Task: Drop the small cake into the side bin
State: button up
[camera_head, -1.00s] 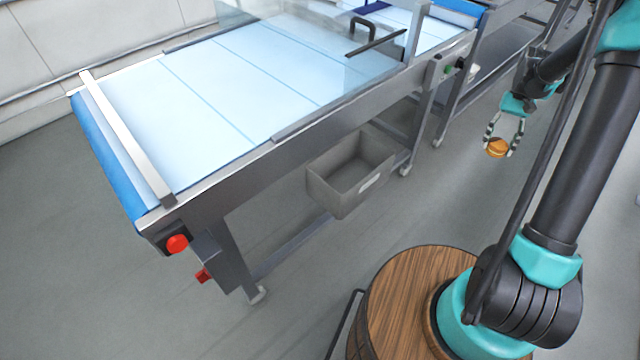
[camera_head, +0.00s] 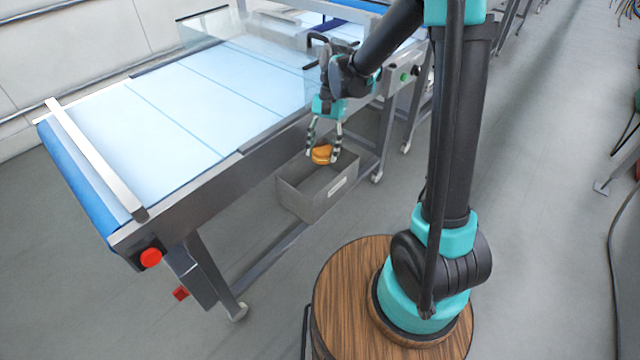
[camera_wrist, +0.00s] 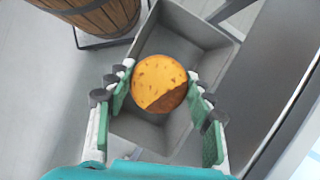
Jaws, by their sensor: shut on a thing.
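The small cake (camera_head: 322,154) is round and orange-brown, and my gripper (camera_head: 323,150) is shut on it, one finger on each side. In the head view the cake shows over the opening of the grey side bin (camera_head: 308,196), which hangs on the side of the conveyor frame. The bin floor that shows around the cake is bare. The cake hides part of the floor.
The conveyor (camera_head: 190,95) with its pale belt runs along the left, its metal side rail close to my gripper. A clear guard (camera_head: 245,45) stands over the belt. A red button (camera_head: 151,258) is at the near corner.

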jog(key=shift+d+f, duration=0.1)
jog(key=shift+f, duration=2.65)
jog(key=o, duration=0.9)
jog(key=shift+c, duration=0.2)
jog(key=v, duration=1.2)
jog(key=shift+d, duration=0.1)
jog(key=s+d+f+n+t, duration=0.2)
jog(key=s+d+f+t, duration=0.1)
jog(key=s+d, duration=0.4)
jog(key=s+d+f+n+t+h, duration=0.1)
jog(key=s+d+f+t, duration=0.3)
jog(key=s+d, duration=0.4)
jog(key=d+n+t, duration=0.1)
jog(key=d, duration=0.3)
jog(key=shift+s+d+h, duration=0.2)
jog(key=shift+d+h, duration=0.1)
